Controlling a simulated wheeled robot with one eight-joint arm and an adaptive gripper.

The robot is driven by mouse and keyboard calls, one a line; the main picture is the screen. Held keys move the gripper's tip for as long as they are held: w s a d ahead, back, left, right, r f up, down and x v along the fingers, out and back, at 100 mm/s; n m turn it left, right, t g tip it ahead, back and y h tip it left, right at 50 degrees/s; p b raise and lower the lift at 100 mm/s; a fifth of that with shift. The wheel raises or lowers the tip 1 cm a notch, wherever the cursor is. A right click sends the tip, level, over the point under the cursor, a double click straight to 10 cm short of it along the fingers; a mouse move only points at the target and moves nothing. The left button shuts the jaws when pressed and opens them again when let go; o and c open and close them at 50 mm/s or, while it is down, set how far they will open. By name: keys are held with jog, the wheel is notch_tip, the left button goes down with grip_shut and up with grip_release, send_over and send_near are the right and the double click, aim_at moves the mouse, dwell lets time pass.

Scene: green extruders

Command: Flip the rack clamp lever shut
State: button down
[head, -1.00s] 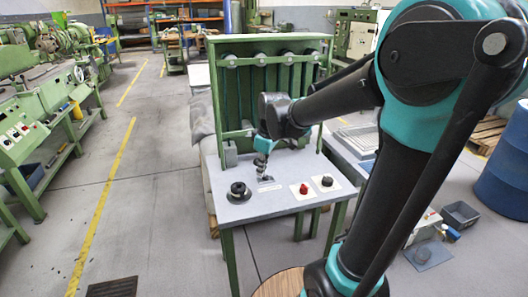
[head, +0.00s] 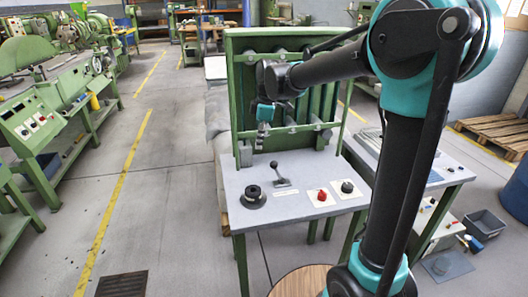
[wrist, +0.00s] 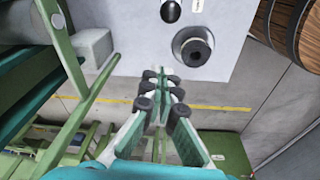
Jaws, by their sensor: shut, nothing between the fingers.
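A small lever (head: 278,173) with a black ball knob stands tilted on a grey base plate on the grey tabletop (head: 232,186). I cannot tell for sure that it is the rack clamp lever, or whether it is shut. In the wrist view a black ball knob (wrist: 171,10) shows at the top edge; its base is out of frame. My gripper (head: 261,144) is shut and empty, above the tabletop and in front of the green rack (head: 238,84), apart from the lever. Its fingers (wrist: 160,82) also show close together in the wrist view.
A black round dial (head: 253,197), a red knob (head: 321,195) and a black knob (head: 347,187) sit on the tabletop. A grey block (head: 245,156) stands by the rack's left post. Open floor (head: 180,190) lies left of the table.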

aim_at(277, 172)
notch_tip(277, 172, down, 9)
jog(key=a, duration=0.2)
jog(key=shift+w+d+r, duration=0.15)
jog(key=shift+d+r, duration=0.05)
jog(key=shift+d, duration=0.95)
jog(key=shift+w+d+r, duration=0.1)
jog(key=shift+d+r, duration=0.05)
jog(key=shift+d, duration=0.95)
jog(key=shift+d, duration=0.15)
